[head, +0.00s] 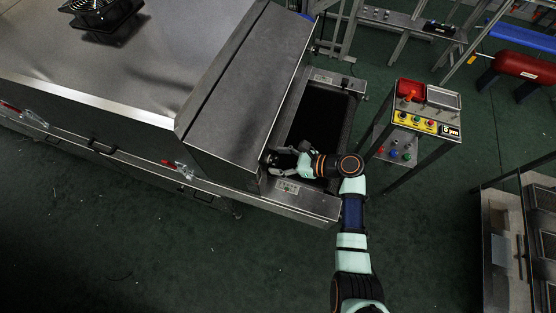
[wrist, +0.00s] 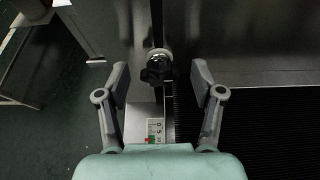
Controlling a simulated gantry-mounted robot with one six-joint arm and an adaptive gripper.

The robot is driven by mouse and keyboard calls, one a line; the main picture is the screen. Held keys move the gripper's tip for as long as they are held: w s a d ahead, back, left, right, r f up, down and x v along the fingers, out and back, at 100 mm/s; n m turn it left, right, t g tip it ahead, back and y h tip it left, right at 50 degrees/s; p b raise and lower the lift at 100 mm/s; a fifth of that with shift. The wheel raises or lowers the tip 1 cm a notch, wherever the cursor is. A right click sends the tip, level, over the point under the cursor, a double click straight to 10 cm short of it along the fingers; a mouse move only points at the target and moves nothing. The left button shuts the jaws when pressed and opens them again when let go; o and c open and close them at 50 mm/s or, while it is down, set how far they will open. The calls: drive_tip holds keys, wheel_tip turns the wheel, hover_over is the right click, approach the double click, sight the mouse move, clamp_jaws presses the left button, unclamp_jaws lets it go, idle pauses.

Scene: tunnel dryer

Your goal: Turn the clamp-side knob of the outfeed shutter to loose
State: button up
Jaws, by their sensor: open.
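The black lobed knob (wrist: 155,70) shows in the wrist view, on a pale round collar at the edge of the dryer's outfeed shutter. My gripper (wrist: 160,75) is open, with one finger on each side of the knob and a visible gap on both sides. In the head view my gripper (head: 280,161) reaches the near corner of the outfeed end, and it hides most of the knob there. A small white scale plate (wrist: 154,131) with numbers and red and green marks lies below the knob in the wrist view. I cannot tell the knob's setting.
The dark outfeed belt (head: 322,115) runs beside the shutter hood (head: 245,85). A control stand (head: 425,108) with a red box and buttons stands to the right. Green floor (head: 255,270) is open in front of the dryer.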

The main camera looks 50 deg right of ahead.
drive_tip(key=shift+w+a+f, duration=0.1)
drive_tip(key=shift+w, duration=0.1)
drive_tip(key=c, duration=1.1)
